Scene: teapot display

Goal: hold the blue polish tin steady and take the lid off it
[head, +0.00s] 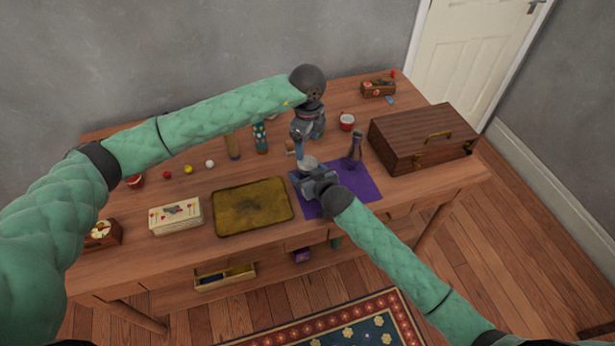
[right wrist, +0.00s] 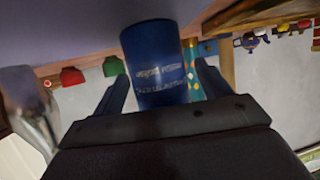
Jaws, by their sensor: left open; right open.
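The blue polish tin (right wrist: 160,62) stands between the spread fingers of my right gripper (head: 312,176) in the right wrist view, with white lettering on its side. The fingers flank it, with a gap visible on each side. In the head view only its pale round top (head: 308,162) shows, at the purple mat's (head: 362,182) back left; the right gripper hides the rest. My left gripper (head: 299,149) is open, pointing down just above and behind the tin. Whether it touches the lid cannot be told.
A dark glass-like bottle (head: 355,152) stands on the mat to the right. A wooden chest (head: 422,138) is farther right, and a brass-coloured tray (head: 252,206) lies left of the mat. A small drawer (head: 225,277) is open.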

